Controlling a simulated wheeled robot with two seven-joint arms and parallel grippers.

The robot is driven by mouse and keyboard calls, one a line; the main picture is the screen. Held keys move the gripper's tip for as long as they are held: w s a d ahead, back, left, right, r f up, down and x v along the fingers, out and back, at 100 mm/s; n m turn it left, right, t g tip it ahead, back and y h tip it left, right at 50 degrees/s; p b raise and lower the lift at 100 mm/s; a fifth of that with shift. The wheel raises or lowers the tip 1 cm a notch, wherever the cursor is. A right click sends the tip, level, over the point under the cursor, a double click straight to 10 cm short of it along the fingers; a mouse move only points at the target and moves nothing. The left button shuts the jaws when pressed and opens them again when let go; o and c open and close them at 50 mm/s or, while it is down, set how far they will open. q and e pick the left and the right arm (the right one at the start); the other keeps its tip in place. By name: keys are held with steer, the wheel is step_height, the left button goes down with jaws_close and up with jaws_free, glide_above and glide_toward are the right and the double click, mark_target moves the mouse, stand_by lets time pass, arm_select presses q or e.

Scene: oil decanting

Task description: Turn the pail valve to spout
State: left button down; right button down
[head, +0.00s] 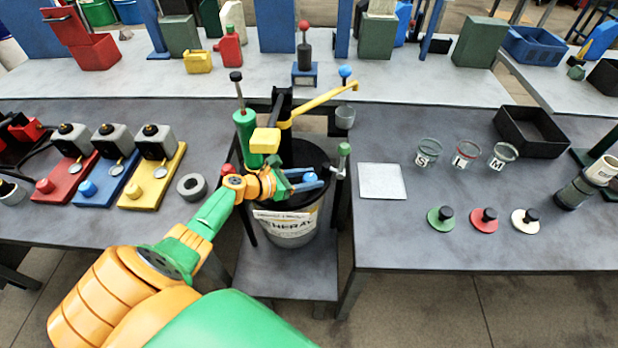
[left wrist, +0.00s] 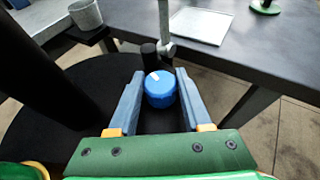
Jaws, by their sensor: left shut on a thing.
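The pail (head: 290,232) is a dark-topped container with a white label, standing on a low stand between the two tables. A blue valve knob (head: 310,178) sits at its right side. In the left wrist view the knob (left wrist: 160,88) is round and blue, with a white mark at its upper left. My left gripper (head: 305,182) reaches over the pail from the left and is shut on the knob, with one blue finger (left wrist: 127,101) on each side. My right gripper is not in view.
A green pump cylinder (head: 246,132) and a yellow lever (head: 318,105) rise above the pail. A white plate (head: 382,181) and several jars lie on the right table.

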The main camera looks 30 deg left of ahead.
mark_target(306, 179)
arm_select(q)
steer(key=c, duration=0.6)
jaws_free()
steer(key=p+v, duration=0.1)
steer(key=v, duration=0.6)
steer(key=shift+p, duration=0.3)
